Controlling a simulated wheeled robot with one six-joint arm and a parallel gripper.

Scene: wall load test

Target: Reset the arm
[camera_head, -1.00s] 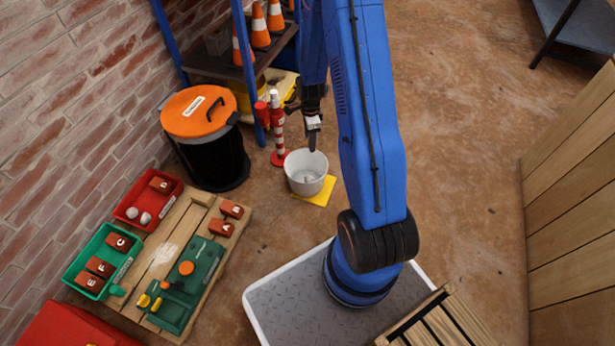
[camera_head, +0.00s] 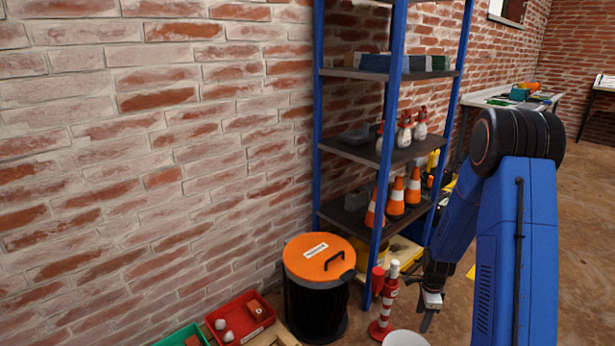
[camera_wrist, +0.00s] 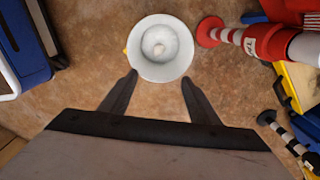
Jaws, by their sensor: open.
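My blue arm (camera_head: 515,250) stands at the right of the head view, bent at its black elbow joint. My gripper (camera_head: 428,318) hangs downward beside the shelf, above a white bucket (camera_head: 405,339) that is cut off by the bottom edge. In the wrist view my gripper (camera_wrist: 160,92) shows two dark fingers spread apart with nothing between them. The white bucket (camera_wrist: 160,48) lies just beyond the fingertips, with a small pale item inside that I cannot identify.
A red-and-white post (camera_head: 385,310) stands left of my gripper. A blue-framed shelf (camera_head: 390,150) with orange cones (camera_head: 396,198) rises behind it. A black bin with an orange lid (camera_head: 320,260) and a red tray (camera_head: 240,320) are along the brick wall.

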